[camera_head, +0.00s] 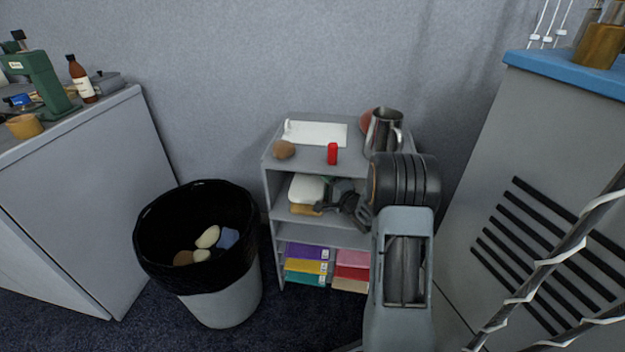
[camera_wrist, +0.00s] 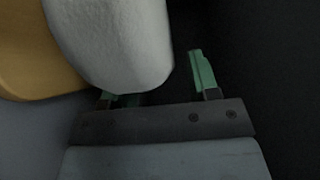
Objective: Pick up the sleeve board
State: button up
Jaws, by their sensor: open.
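The sleeve board, a white padded piece with a rounded end, lies in the upper open compartment of the grey shelf (camera_head: 275,215); I take it to be the white piece (camera_head: 305,188). In the wrist view its white end (camera_wrist: 115,40) looms large, in front of the left finger and partly hiding it. My gripper (camera_head: 331,192) reaches into that compartment from the right, close to the white piece. Its green-tipped fingers (camera_wrist: 154,84) are apart. The right finger stands clear of the white end. Whether the left finger touches it, I cannot tell.
A tan piece (camera_head: 305,210) lies under the white one; it also shows in the wrist view (camera_wrist: 25,60). On the shelf top are a metal pitcher (camera_head: 384,132), a red can (camera_head: 332,154) and a brown ball (camera_head: 284,149). A bin (camera_head: 225,300) stands left.

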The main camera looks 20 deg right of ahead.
jog(key=shift+w, duration=0.3)
grip_shut()
dwell(0.4)
jog(key=shift+r, duration=0.1)
